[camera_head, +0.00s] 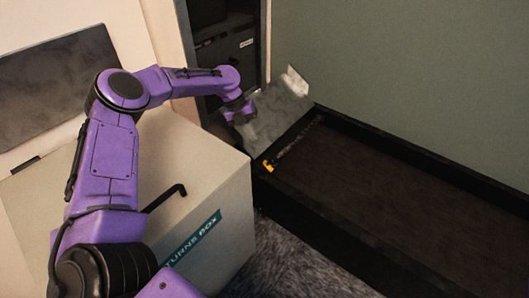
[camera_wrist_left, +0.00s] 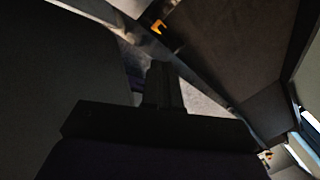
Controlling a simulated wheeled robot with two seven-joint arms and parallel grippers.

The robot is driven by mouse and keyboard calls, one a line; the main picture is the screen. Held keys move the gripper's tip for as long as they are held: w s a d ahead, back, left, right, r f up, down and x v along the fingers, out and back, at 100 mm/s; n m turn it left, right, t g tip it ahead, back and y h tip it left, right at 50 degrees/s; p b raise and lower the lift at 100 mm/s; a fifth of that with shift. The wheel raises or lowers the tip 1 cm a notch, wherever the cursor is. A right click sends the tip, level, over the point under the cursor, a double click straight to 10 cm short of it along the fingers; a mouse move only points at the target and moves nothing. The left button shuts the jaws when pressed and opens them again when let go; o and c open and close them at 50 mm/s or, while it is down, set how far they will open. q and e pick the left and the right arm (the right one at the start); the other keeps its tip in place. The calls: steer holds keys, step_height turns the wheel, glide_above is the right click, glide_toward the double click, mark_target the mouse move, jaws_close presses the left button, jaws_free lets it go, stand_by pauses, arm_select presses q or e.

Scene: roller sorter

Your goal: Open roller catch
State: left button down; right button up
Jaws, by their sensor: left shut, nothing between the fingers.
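The roller bed (camera_head: 410,190) is a long dark tray with raised black edges on the right. A thin roller bar (camera_head: 297,138) crosses its left end, with a small yellow catch (camera_head: 268,166) at the near end of the bar. The yellow catch also shows at the top of the left wrist view (camera_wrist_left: 158,27). My left gripper (camera_head: 242,117) is up and left of the catch, apart from it, in front of a grey metal flap (camera_head: 280,105). Its dark fingers are shut and empty in the left wrist view (camera_wrist_left: 164,82). My right gripper is out of view.
A beige returns box (camera_head: 225,205) with a black handle (camera_head: 165,197) stands below my left arm, left of the roller bed. A dark cabinet (camera_head: 225,50) is behind the gripper. A green wall (camera_head: 400,70) runs behind the bed. Grey carpet (camera_head: 300,270) is clear in front.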

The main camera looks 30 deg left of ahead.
mark_target(272, 163)
arm_select(q)
steer(key=w+d+f+m+b, duration=0.1)
steer(key=d+f+b, duration=0.2)
steer(key=f, duration=0.5)
steer(key=shift+d+f+m, duration=0.25)
steer(key=shift+d+m, duration=0.05)
steer(key=shift+d, duration=0.25)
